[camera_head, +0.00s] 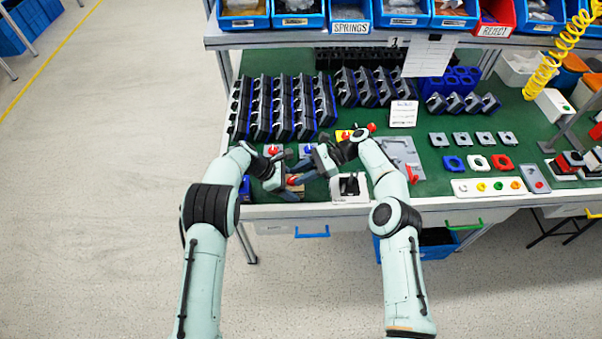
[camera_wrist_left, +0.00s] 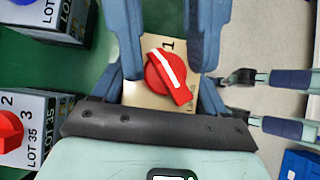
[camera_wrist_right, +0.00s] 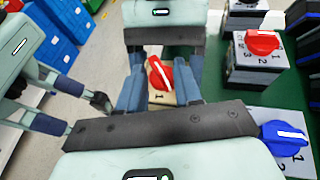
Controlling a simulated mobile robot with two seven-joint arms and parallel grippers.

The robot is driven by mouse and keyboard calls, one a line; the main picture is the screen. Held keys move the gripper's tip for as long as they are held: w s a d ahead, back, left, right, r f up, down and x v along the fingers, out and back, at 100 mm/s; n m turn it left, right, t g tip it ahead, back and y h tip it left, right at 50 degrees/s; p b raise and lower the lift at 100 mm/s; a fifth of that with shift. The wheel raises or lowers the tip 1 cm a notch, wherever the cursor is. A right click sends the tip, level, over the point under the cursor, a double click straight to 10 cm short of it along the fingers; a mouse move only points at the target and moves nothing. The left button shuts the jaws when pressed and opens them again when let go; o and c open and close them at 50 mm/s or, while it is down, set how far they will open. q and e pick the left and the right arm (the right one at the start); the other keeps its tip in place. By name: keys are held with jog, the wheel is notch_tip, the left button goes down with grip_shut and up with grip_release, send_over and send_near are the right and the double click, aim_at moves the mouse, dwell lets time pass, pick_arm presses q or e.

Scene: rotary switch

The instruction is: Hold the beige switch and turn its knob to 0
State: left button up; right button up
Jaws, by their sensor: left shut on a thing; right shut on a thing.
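The beige switch (camera_head: 296,188) is a small box with a red knob (camera_wrist_left: 168,77) on top, near the table's front edge. My left gripper (camera_wrist_left: 160,88) is shut on the box, with a finger on either side. My right gripper (camera_wrist_right: 158,82) comes from the opposite side, shut with its fingers beside the red knob. The knob's white line runs slantwise in both wrist views. A printed 1 shows on the beige face (camera_wrist_right: 154,98). The other marks are mostly hidden by the knob and fingers, so I cannot read the knob's setting.
Other switches on grey boxes, one with a red knob (camera_wrist_right: 263,42) and one with a blue knob (camera_wrist_right: 284,132), stand close by. A white box with a black lever (camera_head: 349,187) is right of the grippers. Rows of dark blocks (camera_head: 283,105) fill the table behind.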

jog(key=shift+w, duration=0.1)
jog(key=o, duration=0.7)
